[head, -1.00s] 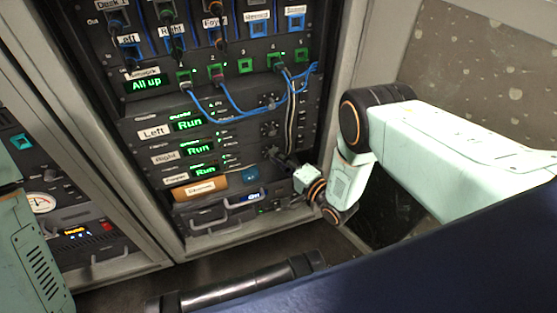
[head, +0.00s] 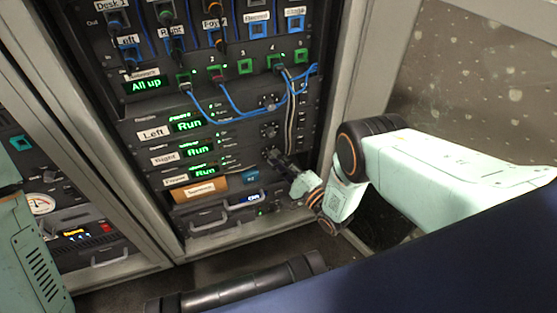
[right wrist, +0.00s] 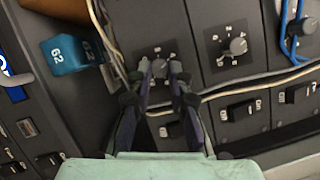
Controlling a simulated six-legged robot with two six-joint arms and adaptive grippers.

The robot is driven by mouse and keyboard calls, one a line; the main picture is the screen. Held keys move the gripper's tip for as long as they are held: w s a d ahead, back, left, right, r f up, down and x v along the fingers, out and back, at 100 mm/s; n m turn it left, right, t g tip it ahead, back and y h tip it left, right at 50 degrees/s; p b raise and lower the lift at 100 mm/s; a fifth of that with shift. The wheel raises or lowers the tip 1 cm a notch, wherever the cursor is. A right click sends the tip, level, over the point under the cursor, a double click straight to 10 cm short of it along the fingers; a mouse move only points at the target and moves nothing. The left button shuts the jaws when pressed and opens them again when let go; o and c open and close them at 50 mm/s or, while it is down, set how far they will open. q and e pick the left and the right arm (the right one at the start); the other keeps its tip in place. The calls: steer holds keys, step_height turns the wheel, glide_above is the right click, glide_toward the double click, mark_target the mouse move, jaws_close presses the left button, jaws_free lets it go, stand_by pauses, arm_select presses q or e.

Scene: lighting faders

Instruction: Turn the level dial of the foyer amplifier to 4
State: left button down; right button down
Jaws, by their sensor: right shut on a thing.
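The foyer amplifier (head: 178,181) is the lowest of three stacked units in the rack, with a green "Run" display. Its level dial (right wrist: 160,68) is a small grey round knob in the right wrist view, with scale marks around it that are too small to read. My right gripper (head: 279,157) reaches the dial from the lower right in the head view. In the right wrist view its two fingers (right wrist: 161,72) are shut on the dial, one on each side. Its pointer setting cannot be told. My left gripper is out of view.
The neighbouring amplifier's dial (right wrist: 238,46) sits close by. Pale cables (right wrist: 220,90) run past the fingers, and blue cables (head: 240,117) hang above. An orange-brown cylinder (head: 200,189) and a blue block marked 62 (right wrist: 72,55) are beside the foyer unit.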

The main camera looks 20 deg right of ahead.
steer(key=c, duration=1.2)
jaws_free()
steer(key=v, duration=1.2)
steer(key=shift+w, duration=0.1)
